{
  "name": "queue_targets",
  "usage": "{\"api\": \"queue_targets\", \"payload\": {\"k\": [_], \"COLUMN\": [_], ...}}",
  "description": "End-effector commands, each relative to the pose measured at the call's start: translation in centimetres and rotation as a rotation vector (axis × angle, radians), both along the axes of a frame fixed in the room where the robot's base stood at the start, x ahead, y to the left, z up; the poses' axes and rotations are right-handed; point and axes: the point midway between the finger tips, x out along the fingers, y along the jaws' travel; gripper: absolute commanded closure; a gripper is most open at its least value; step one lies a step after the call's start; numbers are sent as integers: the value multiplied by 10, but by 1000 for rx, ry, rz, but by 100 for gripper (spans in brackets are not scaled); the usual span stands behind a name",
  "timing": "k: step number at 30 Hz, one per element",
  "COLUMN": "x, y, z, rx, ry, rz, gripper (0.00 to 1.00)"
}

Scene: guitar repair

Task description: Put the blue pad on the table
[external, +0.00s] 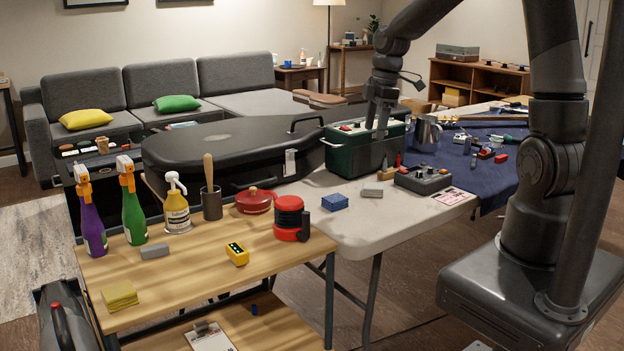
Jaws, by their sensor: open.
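The blue pad (335,202) is a small block lying flat on the white folding table (350,233), near its front left edge. My gripper (379,132) points down at the green box (350,151), well above and to the right of the blue pad and apart from it. Its two fingers are apart with nothing seen between them. They overlap the box in this view, so I cannot tell whether they touch it.
A grey block (372,190) and a grey pedal box (423,179) lie right of the blue pad. A black guitar case (225,145) stands behind. The wooden cart (195,274) at front left holds spray bottles and a red-black jar (290,217). Bare tabletop surrounds the pad.

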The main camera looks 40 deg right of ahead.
Motion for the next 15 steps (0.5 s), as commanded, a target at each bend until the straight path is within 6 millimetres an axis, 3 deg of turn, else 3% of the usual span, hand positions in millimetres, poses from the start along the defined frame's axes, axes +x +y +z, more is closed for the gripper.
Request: {"api": "queue_targets", "payload": {"k": [6, 15], "x": [-46, -117], "y": [-9, -21], "z": [53, 110], "rx": [-66, -27], "ry": [-73, -196], "rz": [-266, -652], "gripper": [34, 34]}}
